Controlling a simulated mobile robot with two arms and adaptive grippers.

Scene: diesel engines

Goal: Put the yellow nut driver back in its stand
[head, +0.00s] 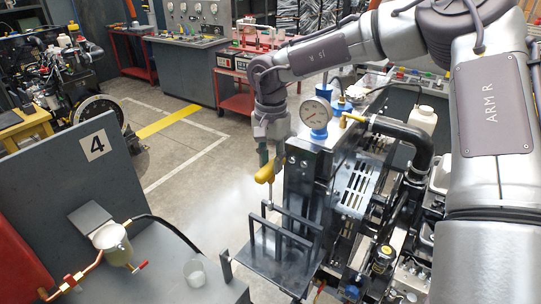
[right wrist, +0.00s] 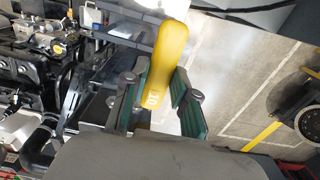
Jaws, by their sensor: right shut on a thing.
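The yellow nut driver (head: 265,173) is in my right gripper (head: 265,152), in front of the engine's dark panel. In the right wrist view its yellow handle (right wrist: 168,55) sits between the green-padded fingers of the right gripper (right wrist: 163,103), which are shut on it. In the head view its thin shaft points down toward the black bar stand (head: 285,236) on a dark shelf at the engine's front. I cannot tell whether the tip is above the stand or within it. My left gripper is not in view.
The engine (head: 365,195) with a round pressure gauge (head: 316,113) stands close to the right of the driver. A grey bench (head: 160,272) at lower left holds a clear cup (head: 195,272) and a filter bowl (head: 113,243). Open floor lies behind.

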